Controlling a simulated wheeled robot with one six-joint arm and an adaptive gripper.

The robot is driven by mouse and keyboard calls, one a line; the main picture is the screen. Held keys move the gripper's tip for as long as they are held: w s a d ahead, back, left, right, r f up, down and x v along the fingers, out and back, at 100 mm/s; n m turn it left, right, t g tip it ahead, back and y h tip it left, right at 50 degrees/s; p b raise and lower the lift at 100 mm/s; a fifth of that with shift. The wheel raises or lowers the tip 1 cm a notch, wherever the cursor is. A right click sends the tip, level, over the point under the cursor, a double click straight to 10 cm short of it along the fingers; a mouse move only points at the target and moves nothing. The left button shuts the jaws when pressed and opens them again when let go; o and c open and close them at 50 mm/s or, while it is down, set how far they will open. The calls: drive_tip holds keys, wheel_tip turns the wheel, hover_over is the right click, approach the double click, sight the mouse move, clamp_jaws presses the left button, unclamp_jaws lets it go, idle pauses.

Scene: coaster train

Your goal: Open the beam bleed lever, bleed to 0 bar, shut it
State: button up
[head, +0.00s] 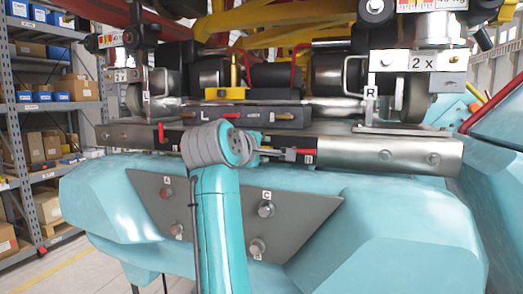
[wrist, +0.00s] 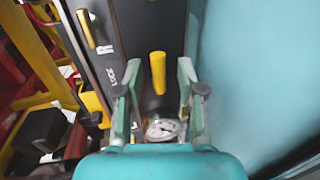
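A yellow lever (wrist: 158,72) stands on a dark panel (wrist: 150,22) in the wrist view. A round pressure gauge (wrist: 161,129) with a white dial sits just below it; I cannot read its needle. My gripper (wrist: 158,75) is open, one finger on each side of the lever in the picture, with visible gaps. I cannot tell whether the lever is at fingertip depth. In the head view my grey wrist covers the middle of the beam (head: 398,155), and the gauge does not show there.
A dark block (head: 258,119) with small yellow handles lies above the beam. A red lever (head: 308,156) is on the beam right of my wrist. The wrist view shows another yellow handle (wrist: 86,29) beside an R label and a teal body close on the right. Shelving (head: 45,110) stands far left.

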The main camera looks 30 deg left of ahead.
drive_tip(key=v, duration=1.2)
idle(0.3)
